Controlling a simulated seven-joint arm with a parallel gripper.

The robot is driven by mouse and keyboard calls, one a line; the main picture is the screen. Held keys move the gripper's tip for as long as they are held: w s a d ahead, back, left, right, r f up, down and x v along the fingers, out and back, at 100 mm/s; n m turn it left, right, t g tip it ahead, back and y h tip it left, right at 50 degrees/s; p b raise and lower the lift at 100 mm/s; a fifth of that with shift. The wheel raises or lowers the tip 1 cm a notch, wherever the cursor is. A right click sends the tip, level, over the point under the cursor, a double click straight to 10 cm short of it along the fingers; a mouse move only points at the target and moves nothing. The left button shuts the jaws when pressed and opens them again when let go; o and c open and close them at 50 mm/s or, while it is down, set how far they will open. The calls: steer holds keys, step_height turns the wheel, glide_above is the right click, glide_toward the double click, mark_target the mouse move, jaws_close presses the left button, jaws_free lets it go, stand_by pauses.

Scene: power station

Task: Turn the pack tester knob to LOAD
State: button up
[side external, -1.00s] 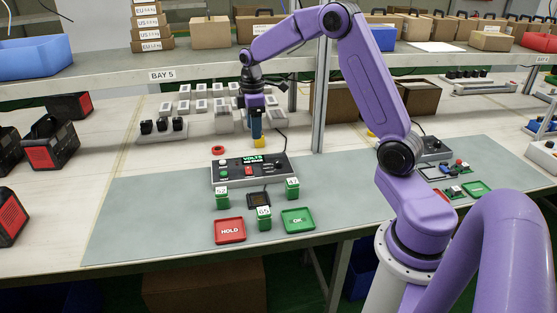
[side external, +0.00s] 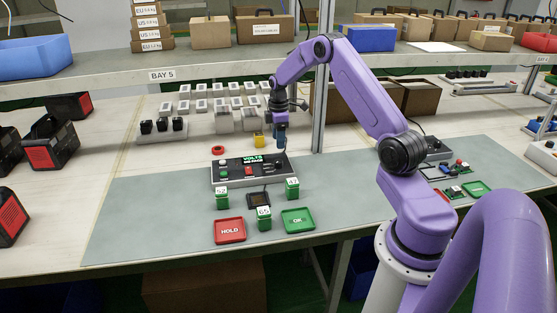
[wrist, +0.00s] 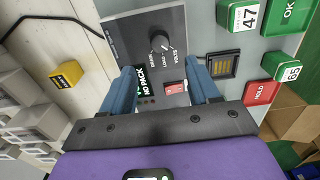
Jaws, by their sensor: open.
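The pack tester (side external: 232,180) is a dark-faced box with a lit display reading VOLTS over NO PACK. It also fills the upper middle of the wrist view (wrist: 120,30). Its black knob (wrist: 160,42) is on the panel, with labels including LOAD and VOLTS beside it; I cannot tell for sure where its pointer sits. A red switch (wrist: 174,88) is lower on the panel. My gripper (wrist: 160,66) is open and empty, its blue fingers on either side of the panel below the knob in the wrist view. In the side view my gripper (side external: 281,148) is above the tester's right end.
Green packs (side external: 222,200) (side external: 263,218) (side external: 292,188) stand around a dark pad (side external: 259,199) in front of the tester. A red HOLD tray (side external: 230,231) and green OK tray (side external: 298,220) lie nearer. A metal post (side external: 321,110) stands close right.

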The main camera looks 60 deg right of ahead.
mark_target(279, 161)
step_height(279, 161, down, 10)
steer(key=shift+r, duration=0.2)
steer(key=c, duration=1)
